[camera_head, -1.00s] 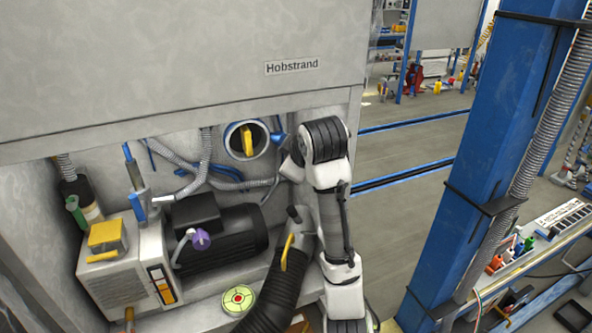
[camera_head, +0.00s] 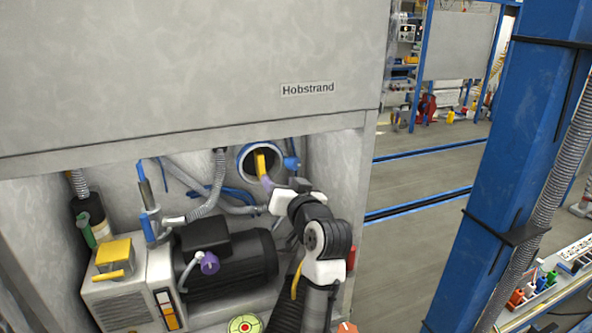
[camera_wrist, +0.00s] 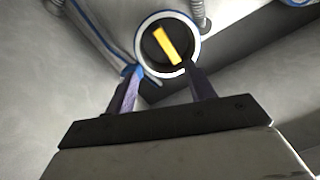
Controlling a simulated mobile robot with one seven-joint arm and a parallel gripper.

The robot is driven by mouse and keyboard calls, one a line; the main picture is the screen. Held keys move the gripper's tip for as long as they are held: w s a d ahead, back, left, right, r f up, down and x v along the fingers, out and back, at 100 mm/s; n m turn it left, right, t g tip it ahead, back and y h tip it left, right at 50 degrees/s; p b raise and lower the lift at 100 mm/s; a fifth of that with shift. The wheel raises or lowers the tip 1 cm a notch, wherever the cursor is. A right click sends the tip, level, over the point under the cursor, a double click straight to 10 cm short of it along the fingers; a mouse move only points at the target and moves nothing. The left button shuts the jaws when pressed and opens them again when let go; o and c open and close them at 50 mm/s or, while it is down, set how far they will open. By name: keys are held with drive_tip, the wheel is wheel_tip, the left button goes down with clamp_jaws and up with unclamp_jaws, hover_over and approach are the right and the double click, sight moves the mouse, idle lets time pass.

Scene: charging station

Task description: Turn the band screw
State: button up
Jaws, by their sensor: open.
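A round port with a blue-rimmed ring (camera_head: 242,167) opens in the back wall of the recess, with a yellow handle (camera_head: 260,162) inside. A blue knob-like piece (camera_head: 291,162) sits at the ring's right side; it looks like the band screw, but I cannot be sure. My gripper (camera_head: 268,184) is just in front of the ring's lower right. In the wrist view my gripper (camera_wrist: 163,82) is open, its purple-grey fingers apart below the white ring (camera_wrist: 138,50). A blue piece (camera_wrist: 131,71) shows at the left fingertip; I cannot tell whether they touch. Nothing is visibly held.
A black motor (camera_head: 235,262) and a grey box with a yellow cap (camera_head: 113,252) stand at the recess's lower left. Grey corrugated hoses (camera_head: 217,180) run left of the ring. The overhanging panel (camera_head: 200,75) is above. A blue post (camera_head: 520,170) stands right, beyond open floor.

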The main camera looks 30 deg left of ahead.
sight(296, 166)
drive_tip(key=d+f+m+t+b, duration=0.1)
drive_tip(key=d+f+m+t, duration=0.45)
drive_tip(key=m, duration=0.65)
drive_tip(key=shift+m+t+h, duration=0.3)
drive_tip(key=shift+m+t, duration=0.2)
drive_tip(key=shift+t, duration=0.15)
drive_tip(key=p+x, duration=0.1)
drive_tip(key=x, duration=0.3)
drive_tip(key=p+x, duration=0.2)
drive_tip(key=x, duration=0.3)
drive_tip(key=r+p+x, duration=0.1)
drive_tip(key=x, duration=0.3)
drive_tip(key=shift+w+r, duration=0.1)
drive_tip(key=shift+r, duration=0.05)
drive_tip(key=c, duration=1)
drive_tip(key=shift+o, duration=0.2)
drive_tip(key=shift+p, duration=0.3)
drive_tip(key=shift+a+r+h+p, duration=0.1)
drive_tip(key=shift+r+h+p, duration=0.05)
drive_tip(key=shift+h+p, duration=0.2)
